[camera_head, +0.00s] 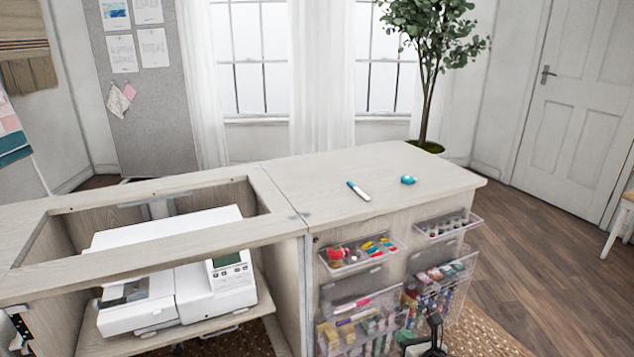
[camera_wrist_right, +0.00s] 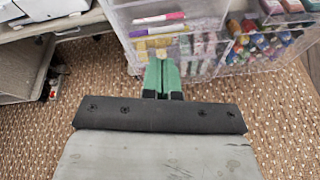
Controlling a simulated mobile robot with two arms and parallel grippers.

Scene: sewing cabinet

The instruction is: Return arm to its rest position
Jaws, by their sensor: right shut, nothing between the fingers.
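My right gripper (camera_head: 434,324) shows as a dark shape at the bottom edge of the head view, in front of the cabinet's clear drawers. In the right wrist view its green-padded fingers (camera_wrist_right: 162,72) are together with nothing between them. They point towards a clear lower drawer (camera_wrist_right: 190,45) holding pens and several small items. I cannot tell the exact gap between the fingertips and the drawer. My left gripper is in neither view.
The sewing cabinet (camera_head: 300,190) fills the front, with a white sewing machine (camera_head: 170,275) in its left opening. A white-and-teal pen (camera_head: 358,191) and a small teal object (camera_head: 408,180) lie on its top.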

